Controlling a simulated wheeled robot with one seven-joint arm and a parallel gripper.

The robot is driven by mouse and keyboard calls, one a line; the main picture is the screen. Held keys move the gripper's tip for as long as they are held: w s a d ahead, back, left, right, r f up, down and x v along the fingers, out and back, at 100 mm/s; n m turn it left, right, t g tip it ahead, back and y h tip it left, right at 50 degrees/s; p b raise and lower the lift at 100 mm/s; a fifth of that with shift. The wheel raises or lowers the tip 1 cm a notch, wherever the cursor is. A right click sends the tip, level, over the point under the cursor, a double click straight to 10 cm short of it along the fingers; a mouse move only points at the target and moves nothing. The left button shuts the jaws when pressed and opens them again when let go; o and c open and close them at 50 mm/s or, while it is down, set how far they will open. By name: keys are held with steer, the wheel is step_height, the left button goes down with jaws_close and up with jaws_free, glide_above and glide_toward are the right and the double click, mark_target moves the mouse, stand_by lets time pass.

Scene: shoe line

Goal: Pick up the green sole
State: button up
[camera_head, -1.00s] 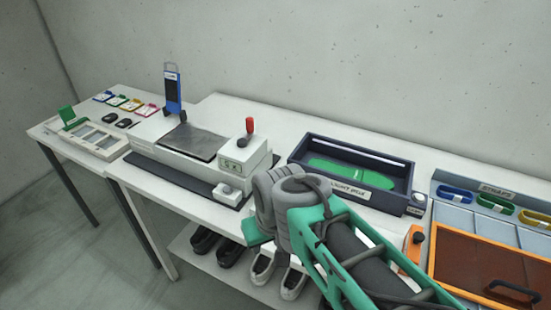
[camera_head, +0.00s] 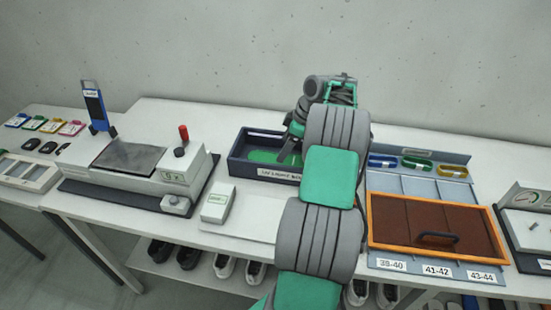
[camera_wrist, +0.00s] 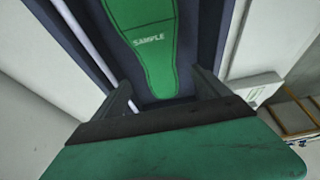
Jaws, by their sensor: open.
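The green sole (camera_head: 262,156) lies flat in a dark blue open-topped box (camera_head: 236,163) on the table; my arm hides its right part. In the wrist view the sole (camera_wrist: 148,48) shows the word SAMPLE and points away from me, with its narrow near end between the fingers in the picture. My gripper (camera_wrist: 163,92) is open, with one finger on each side of that end and nothing held. In the head view my gripper reaches down over the right part of the box. Whether the fingers touch the sole or are above it I cannot tell.
Right of my arm is a tray with an orange-framed brown lid (camera_head: 432,226) and coloured straps behind. Shoes stand on a shelf below.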

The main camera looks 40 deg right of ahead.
mark_target(275, 158)
steer(key=p+x, duration=0.1)
steer(key=x, duration=0.5)
steer(key=shift+w, duration=0.1)
steer(key=c, duration=1.7)
steer(key=shift+r, duration=0.1)
jaws_close()
steer(key=shift+r, duration=0.15)
